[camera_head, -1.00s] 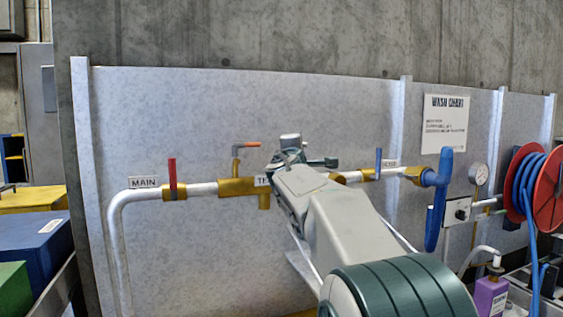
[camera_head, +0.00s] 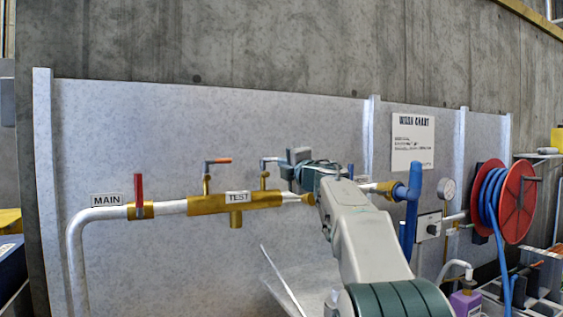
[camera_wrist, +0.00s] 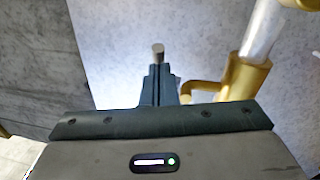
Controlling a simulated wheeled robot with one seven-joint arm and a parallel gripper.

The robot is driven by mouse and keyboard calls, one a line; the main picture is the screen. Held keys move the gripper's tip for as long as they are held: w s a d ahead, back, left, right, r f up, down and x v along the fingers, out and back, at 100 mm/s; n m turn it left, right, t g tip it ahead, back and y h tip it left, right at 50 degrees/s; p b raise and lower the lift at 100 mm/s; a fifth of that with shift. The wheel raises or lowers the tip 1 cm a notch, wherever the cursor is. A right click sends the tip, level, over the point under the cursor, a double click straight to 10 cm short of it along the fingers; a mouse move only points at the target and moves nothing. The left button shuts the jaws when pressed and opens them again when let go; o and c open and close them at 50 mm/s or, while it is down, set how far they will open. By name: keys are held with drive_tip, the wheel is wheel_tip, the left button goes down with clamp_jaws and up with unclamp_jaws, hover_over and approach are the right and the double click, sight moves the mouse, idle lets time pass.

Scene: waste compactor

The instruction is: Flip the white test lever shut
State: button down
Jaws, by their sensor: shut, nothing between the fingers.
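The white test lever (camera_head: 270,159) stands on a brass stem at the right end of the brass test valve body (camera_head: 208,204). Its pale handle lies about level and runs right toward my gripper (camera_head: 287,172). My gripper is shut and empty, just right of the stem; whether it touches the lever I cannot tell. A second lever with an orange tip (camera_head: 220,160) stands on the left stem, also about level. In the wrist view my shut fingers (camera_wrist: 158,72) point up the picture, left of a brass fitting (camera_wrist: 243,78). The lever is not clear there.
A red MAIN lever (camera_head: 139,190) stands upright at the left. The grey panel (camera_head: 180,125) is close behind the pipe.

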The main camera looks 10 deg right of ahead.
drive_tip(key=shift+w+d+r+n+g+y+p, duration=0.1)
drive_tip(key=shift+w+d+n+g+y+p, duration=0.35)
drive_tip(key=shift+y+p, duration=0.6)
drive_tip(key=shift+w+d+n+g+y+p, duration=0.2)
drive_tip(key=shift+w+n+y+p, duration=0.4)
drive_tip(key=shift+p, duration=0.85)
drive_tip(key=shift+w+d+r+n+g+y+p, duration=0.1)
drive_tip(key=shift+w+d+n+g+y+p, duration=0.15)
drive_tip(key=shift+w+d+n+y+p, duration=0.7)
drive_tip(key=shift+s+a+m+p, duration=0.35)
drive_tip(key=shift+s+a+m, duration=0.1)
drive_tip(key=shift+a+m, duration=0.1)
drive_tip(key=shift+f, duration=0.1)
drive_tip(key=s+d+f+b, duration=0.2)
drive_tip(key=s+d, duration=0.7)
drive_tip(key=shift+d, duration=0.1)
